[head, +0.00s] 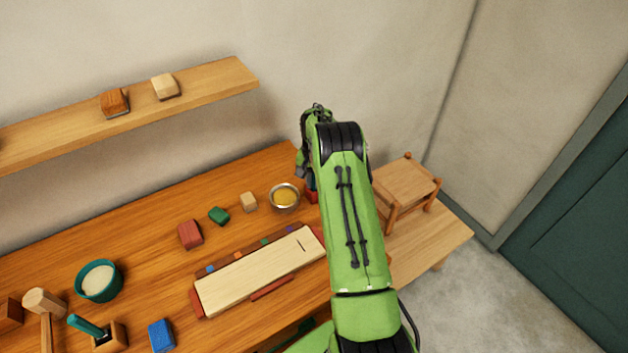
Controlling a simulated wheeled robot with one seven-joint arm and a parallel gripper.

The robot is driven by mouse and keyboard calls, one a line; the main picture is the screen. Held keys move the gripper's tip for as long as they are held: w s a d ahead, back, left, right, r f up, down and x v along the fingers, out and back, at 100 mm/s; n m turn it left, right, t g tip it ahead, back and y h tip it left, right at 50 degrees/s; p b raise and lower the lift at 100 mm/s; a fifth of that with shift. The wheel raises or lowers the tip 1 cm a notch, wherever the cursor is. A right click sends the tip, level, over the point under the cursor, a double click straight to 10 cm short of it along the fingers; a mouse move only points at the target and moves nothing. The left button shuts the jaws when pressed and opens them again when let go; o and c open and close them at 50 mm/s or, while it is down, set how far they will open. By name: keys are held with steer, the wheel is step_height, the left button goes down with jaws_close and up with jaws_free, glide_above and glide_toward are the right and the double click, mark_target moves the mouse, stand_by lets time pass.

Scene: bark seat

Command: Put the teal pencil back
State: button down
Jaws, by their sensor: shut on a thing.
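My green arm reaches up through the middle of the head view and hides what lies behind it. My gripper is not visible; it is hidden by the arm. I cannot make out a teal pencil for certain. A long pale wooden board (255,272) with a short dark slot near its right end lies on the table, with red-brown parts showing at its ends and coloured bits along its back edge. A short teal rod (84,324) leans in a wooden block (109,338) at the lower left; I cannot tell what it is.
A metal bowl with yellow contents (285,196) stands close left of my arm, beside a partly hidden red thing (311,197). A red block (190,235), green block (219,216), teal bowl (99,281) and blue block (161,336) stand left. A small wooden stool (407,187) is right.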

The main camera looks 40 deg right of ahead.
steer(key=c, duration=1)
jaws_free()
step_height(320, 180, up, 16)
steer(key=shift+w+d+f+p, duration=0.1)
steer(key=shift+p, duration=0.25)
steer(key=s+a+r+n+t+h, duration=0.1)
steer(key=s+a+r+n, duration=0.2)
steer(key=s+a+r, duration=0.4)
steer(key=s+a+r+n+t, duration=0.2)
steer(key=s+a+r, duration=0.3)
steer(key=a+r, duration=0.45)
steer(key=s+a+f+n+t, duration=0.1)
steer(key=s+a, duration=0.1)
steer(key=s, duration=0.4)
steer(key=s+a+f+n, duration=0.1)
steer(key=s+a+n, duration=0.1)
steer(key=s, duration=0.5)
steer(key=s+a+f+n+t, duration=0.1)
steer(key=s+a, duration=0.2)
steer(key=s, duration=0.3)
steer(key=shift+s+a+f+n+t+y, duration=0.2)
steer(key=shift+f+n+t+y, duration=0.1)
steer(key=shift+y, duration=0.1)
